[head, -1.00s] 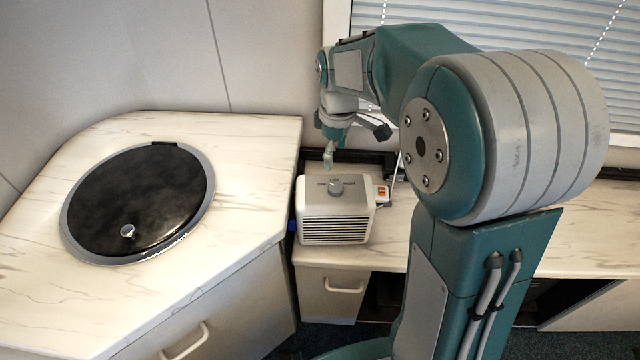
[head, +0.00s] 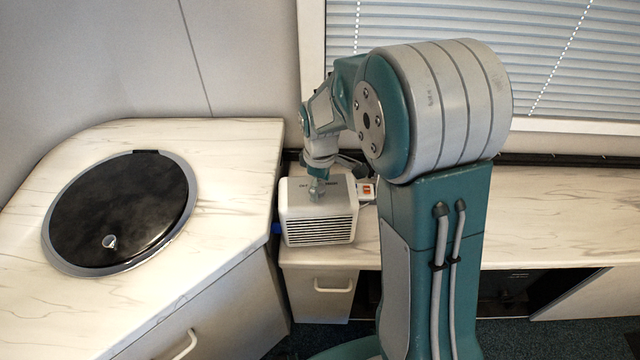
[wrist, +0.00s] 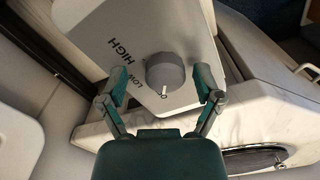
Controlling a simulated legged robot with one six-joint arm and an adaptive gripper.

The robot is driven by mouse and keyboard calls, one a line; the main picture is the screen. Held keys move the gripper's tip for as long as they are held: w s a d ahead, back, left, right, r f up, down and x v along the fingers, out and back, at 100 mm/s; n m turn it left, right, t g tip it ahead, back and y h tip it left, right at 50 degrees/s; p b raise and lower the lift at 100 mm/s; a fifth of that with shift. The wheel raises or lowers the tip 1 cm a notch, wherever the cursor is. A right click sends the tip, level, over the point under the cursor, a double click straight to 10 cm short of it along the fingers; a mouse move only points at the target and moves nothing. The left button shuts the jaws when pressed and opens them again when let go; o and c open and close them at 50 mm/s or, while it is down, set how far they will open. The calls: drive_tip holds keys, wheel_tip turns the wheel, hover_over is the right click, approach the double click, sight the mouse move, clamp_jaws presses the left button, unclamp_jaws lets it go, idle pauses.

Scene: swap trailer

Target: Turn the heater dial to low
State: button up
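The heater (head: 319,228) is a light grey box with a front grille, standing on the counter. Its round grey dial (wrist: 165,72) is on the top panel in the wrist view. The panel reads HIGH and LOW, with an O close to the dial's white mark, which points toward the bottom of that view. My gripper (wrist: 157,89) is open, with one finger on each side of the dial and gaps showing between fingers and dial. In the head view my gripper (head: 317,188) is right over the heater's top and hides most of the dial.
A small white box with a red switch (head: 367,190) sits right beside the heater. A marble-look counter with a round black lid (head: 120,210) is at the left. A window with blinds (head: 560,60) is behind. The counter to the right (head: 560,220) is clear.

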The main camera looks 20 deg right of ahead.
drive_tip(key=shift+a, duration=0.25)
drive_tip(key=c, duration=0.9)
drive_tip(key=shift+a, duration=0.15)
drive_tip(key=shift+m, duration=0.4)
drive_tip(key=m, duration=0.4)
drive_tip(key=shift+m, duration=0.3)
drive_tip(key=m, duration=0.5)
drive_tip(key=shift+m, duration=0.3)
